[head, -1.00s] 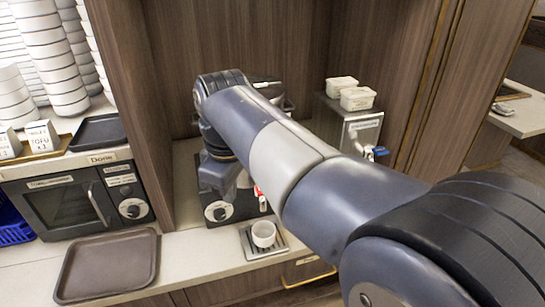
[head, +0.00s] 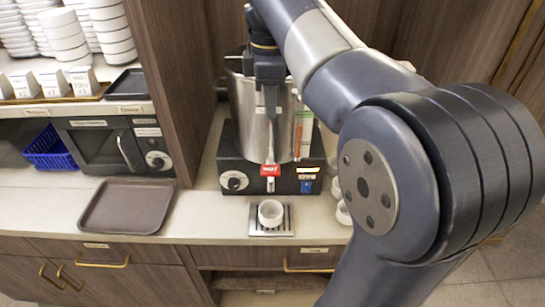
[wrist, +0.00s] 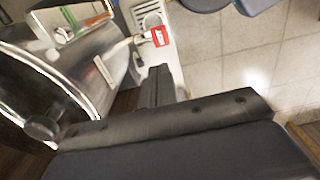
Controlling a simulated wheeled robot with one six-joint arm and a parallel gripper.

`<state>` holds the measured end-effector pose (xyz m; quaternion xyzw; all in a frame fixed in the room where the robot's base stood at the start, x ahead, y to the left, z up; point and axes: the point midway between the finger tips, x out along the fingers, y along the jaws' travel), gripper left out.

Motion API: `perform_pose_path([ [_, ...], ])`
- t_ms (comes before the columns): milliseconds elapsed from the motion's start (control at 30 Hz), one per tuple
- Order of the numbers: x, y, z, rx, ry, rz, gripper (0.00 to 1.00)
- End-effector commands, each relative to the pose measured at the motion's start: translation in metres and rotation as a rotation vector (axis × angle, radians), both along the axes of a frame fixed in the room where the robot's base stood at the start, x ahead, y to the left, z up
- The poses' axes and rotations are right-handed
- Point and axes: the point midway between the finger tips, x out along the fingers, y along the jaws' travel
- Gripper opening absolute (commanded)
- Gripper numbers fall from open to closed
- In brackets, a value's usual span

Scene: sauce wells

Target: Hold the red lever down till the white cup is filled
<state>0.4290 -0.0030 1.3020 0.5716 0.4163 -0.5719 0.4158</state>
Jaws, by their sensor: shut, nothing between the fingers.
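The red lever (head: 270,170) is on the front of a steel dispenser pot (head: 240,110) with a black base. It also shows in the wrist view (wrist: 160,36). The white cup (head: 270,213) stands upright on a metal drip tray (head: 287,228), below the lever. I cannot make out any sauce in it. My gripper (head: 270,102) is shut and empty, in front of the pot and above the lever. In the wrist view its fingers (wrist: 159,74) are apart from the lever.
A brown tray (head: 122,228) lies on the counter to the left. A black oven-like unit (head: 102,150) and a blue basket (head: 50,150) stand behind it. Small white cups (head: 342,212) stand right of the dispenser, partly hidden by my arm. The counter between brown tray and drip tray is clear.

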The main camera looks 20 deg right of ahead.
Motion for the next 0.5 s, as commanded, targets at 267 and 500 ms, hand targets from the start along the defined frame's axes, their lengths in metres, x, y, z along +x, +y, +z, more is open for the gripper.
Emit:
perform_pose_path([
  [267,-0.001,0.000,-0.027,0.000,0.003,-0.001,0.00],
  [500,-0.001,0.000,-0.073,0.000,0.004,-0.001,0.00],
])
